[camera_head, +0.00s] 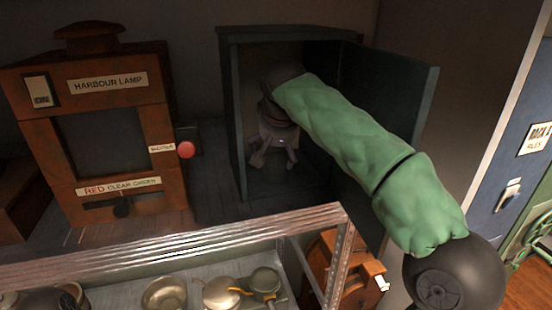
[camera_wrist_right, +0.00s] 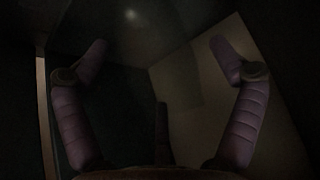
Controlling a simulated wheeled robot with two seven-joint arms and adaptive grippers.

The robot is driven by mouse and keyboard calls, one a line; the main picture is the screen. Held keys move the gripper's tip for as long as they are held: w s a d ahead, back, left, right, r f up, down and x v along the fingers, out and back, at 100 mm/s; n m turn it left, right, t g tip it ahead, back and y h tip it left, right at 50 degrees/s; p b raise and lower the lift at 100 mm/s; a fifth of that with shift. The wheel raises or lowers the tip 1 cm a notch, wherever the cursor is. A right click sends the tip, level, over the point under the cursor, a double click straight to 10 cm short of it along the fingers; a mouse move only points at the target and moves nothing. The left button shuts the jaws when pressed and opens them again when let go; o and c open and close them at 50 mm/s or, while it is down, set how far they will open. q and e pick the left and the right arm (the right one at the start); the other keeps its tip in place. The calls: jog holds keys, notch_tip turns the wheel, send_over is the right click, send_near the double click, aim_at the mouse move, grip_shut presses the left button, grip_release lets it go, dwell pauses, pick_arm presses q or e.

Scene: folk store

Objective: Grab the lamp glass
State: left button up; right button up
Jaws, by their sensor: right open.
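My right gripper (camera_head: 273,160) is inside the dark, open cabinet (camera_head: 236,120), its purple fingers pointing down toward the cabinet floor. In the right wrist view its fingers (camera_wrist_right: 158,46) are spread wide, with nothing seen held between them. I cannot make out the lamp glass for certain in either view. The inside of the cabinet is very dark, and my green-sleeved arm and the gripper cover part of it. A faint bright spot shows near the top of the right wrist view, on a dark surface. My left gripper is not in view.
The cabinet door (camera_head: 395,110) stands open to the right, close beside my arm. A brown harbour lamp housing (camera_head: 160,125) with a red knob (camera_head: 185,150) stands at left. A metal-framed glass case (camera_head: 190,245) with several pans lies in front. A blue locker (camera_head: 515,165) is at right.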

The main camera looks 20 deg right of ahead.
jog(key=c, duration=1.2)
jog(key=shift+o, duration=0.2)
jog(key=shift+r, duration=0.1)
